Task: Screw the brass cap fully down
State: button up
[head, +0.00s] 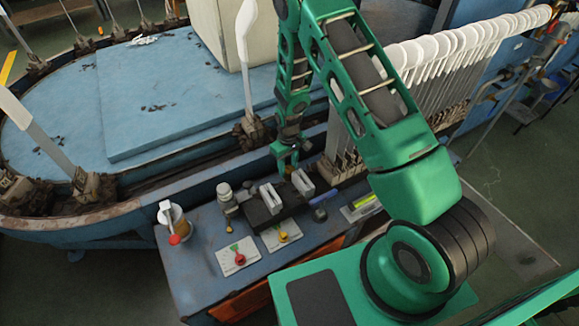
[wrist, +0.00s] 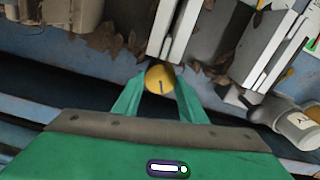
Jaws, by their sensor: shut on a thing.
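The brass cap (wrist: 160,79) is a round yellow disc with a dark line across its face, in the upper middle of the wrist view. My gripper (wrist: 160,92) has one green finger on each side of it and is shut on it. White upright plates stand just beyond the cap. In the head view my gripper (head: 284,156) points down at the back edge of the blue bench, behind the black block. I cannot make out the cap clearly there. The thread and the cap's seat are hidden, so I cannot tell how far down it sits.
The blue bench (head: 198,268) holds a black block (head: 258,213) with white plates, a grey-white bottle (head: 225,192), a cup (head: 177,222), and cards with a red knob (head: 240,259) and a yellow knob (head: 283,237). A row of white sock forms (head: 440,50) hangs at the right.

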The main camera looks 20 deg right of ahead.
aim_at(289, 168)
jog(key=shift+d+m, duration=0.25)
jog(key=shift+m, duration=0.15)
jog(key=m, duration=0.5)
jog(key=shift+d, duration=0.1)
jog(key=shift+m, duration=1.6)
jog(key=o, duration=1.1)
jog(key=shift+a, duration=0.2)
jog(key=shift+c, duration=0.2)
jog(key=shift+r, duration=0.1)
notch_tip(289, 168, up, 10)
jog(key=shift+r, duration=0.25)
